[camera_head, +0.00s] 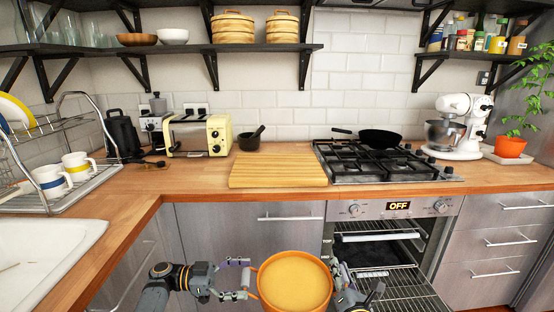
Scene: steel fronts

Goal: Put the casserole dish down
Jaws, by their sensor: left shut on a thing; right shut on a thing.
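The casserole dish (295,284) is round and orange with a paler yellow inside. It is held in front of the steel cabinet, below the level of the wooden worktop (200,186). My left gripper (243,278) is shut on its left side. My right gripper (336,272) is shut on its right side. The dish looks about level and its underside is cut off by the bottom edge of the view.
The oven (388,236) stands open with its racks showing, right of the dish. A wooden board (278,168) lies on the worktop beside the gas hob (384,164), which bears a black pan (380,138). Bare worktop lies left of the board. A toaster (198,135) stands behind.

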